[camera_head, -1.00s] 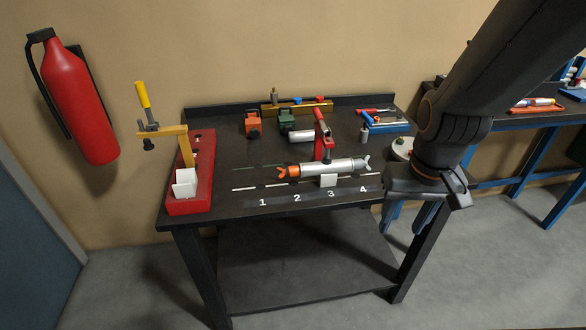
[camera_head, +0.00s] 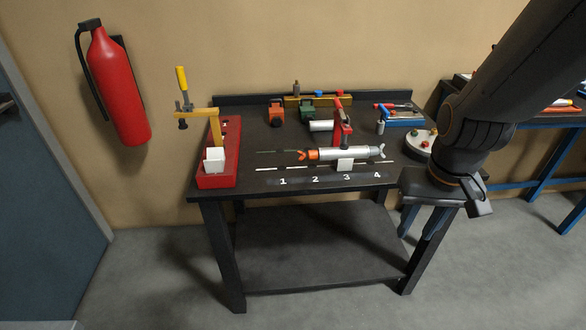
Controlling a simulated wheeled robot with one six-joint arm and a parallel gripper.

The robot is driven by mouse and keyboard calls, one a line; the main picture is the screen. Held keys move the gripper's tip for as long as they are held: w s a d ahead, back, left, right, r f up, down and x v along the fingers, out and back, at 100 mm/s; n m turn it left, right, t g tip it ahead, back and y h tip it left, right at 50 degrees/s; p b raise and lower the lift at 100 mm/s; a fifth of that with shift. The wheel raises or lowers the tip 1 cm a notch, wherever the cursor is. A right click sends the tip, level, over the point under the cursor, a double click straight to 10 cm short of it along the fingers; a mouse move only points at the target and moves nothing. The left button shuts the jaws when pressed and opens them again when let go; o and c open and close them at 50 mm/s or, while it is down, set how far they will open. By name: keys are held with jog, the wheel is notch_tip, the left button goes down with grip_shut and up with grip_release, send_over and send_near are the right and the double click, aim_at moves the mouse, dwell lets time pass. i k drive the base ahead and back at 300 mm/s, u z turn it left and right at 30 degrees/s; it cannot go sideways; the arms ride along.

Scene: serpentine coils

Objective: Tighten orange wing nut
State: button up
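The orange wing nut (camera_head: 302,155) is at the left end of a silver cylinder (camera_head: 360,153) that lies along the black workbench. A grey wing nut (camera_head: 380,148) is at its right end. A red clamp (camera_head: 341,125) stands over the cylinder, and a white block (camera_head: 345,165) is in front of it.
A red base with a yellow-handled clamp (camera_head: 182,80) stands at the bench's left. Orange (camera_head: 276,114) and green (camera_head: 307,112) blocks and a blue tray (camera_head: 402,120) sit behind the cylinder. A round white top (camera_head: 420,143) is beside my arm. The numbered front strip is clear.

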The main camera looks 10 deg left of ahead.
aim_at(303, 155)
jog(key=k, duration=1)
jog(key=u, duration=0.6)
jog(key=i, duration=1.35)
jog(key=z, duration=1.25)
